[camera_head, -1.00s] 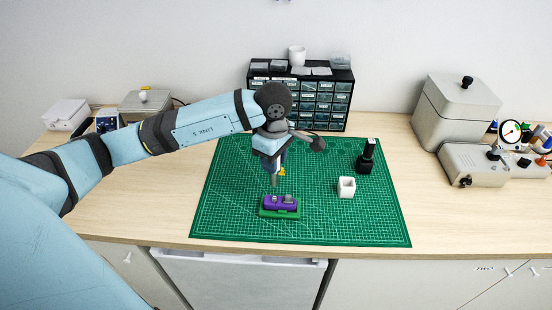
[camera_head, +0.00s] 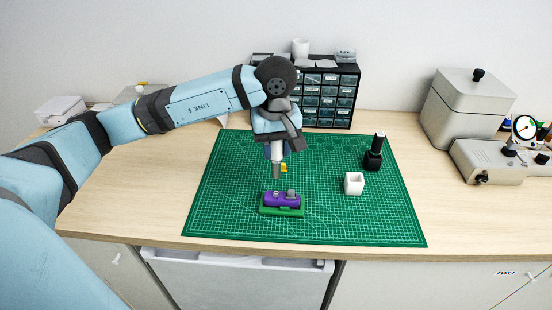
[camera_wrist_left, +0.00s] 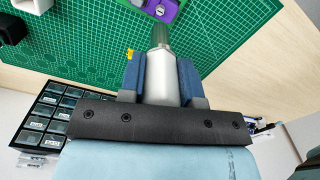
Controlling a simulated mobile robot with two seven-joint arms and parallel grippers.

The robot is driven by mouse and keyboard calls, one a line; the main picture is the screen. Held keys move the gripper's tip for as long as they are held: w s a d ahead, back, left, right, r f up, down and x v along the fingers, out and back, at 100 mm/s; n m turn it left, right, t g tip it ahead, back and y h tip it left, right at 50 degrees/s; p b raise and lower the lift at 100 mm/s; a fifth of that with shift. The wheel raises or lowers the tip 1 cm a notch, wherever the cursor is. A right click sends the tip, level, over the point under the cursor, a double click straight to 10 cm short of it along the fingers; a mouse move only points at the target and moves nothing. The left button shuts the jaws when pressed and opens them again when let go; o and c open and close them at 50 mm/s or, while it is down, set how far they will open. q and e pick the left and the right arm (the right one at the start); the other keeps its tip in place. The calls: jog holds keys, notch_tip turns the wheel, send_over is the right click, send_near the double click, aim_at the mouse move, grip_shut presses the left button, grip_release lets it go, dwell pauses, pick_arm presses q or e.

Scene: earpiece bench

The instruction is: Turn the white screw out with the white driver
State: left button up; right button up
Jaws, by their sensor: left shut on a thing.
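My left gripper (camera_head: 277,150) points down over the mat and is shut on the white driver (camera_head: 277,170). In the left wrist view the blue finger pads of the gripper (camera_wrist_left: 160,74) clasp the driver's pale handle (camera_wrist_left: 161,88), with a greenish-grey shaft beyond. A purple earpiece (camera_head: 283,201) lies in a green holder (camera_head: 281,212) below the driver, with small grey pieces on its top. In the head view the driver's lower end is apart from and above the earpiece. I cannot tell which small piece is the white screw. My right gripper is not in view.
A green cutting mat (camera_head: 225,205) covers the bench middle. A white open box (camera_head: 354,184) and a black bottle-like object (camera_head: 373,155) stand to the right. A drawer cabinet (camera_head: 340,98) stands behind; grey machines (camera_head: 470,112) stand far right.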

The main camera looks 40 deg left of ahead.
aim_at(276, 167)
pick_arm(q)
jog(key=m+b, duration=0.1)
jog(key=m, duration=0.1)
jog(key=m+b, duration=0.2)
jog(key=shift+f, duration=0.4)
jog(key=shift+m+b, duration=0.8)
jog(key=shift+b, duration=0.1)
jog(key=shift+f+m+b, duration=0.2)
jog(key=shift+m+b, duration=0.1)
notch_tip(276, 167, down, 2)
jog(key=shift+f+b, duration=0.25)
jog(key=shift+b, duration=0.95)
jog(key=shift+f+b, duration=0.85)
jog(key=shift+f, duration=0.2)
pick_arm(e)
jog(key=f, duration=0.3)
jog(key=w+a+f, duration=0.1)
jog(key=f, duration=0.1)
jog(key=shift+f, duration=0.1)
pick_arm(q)
jog(key=shift+b, duration=0.3)
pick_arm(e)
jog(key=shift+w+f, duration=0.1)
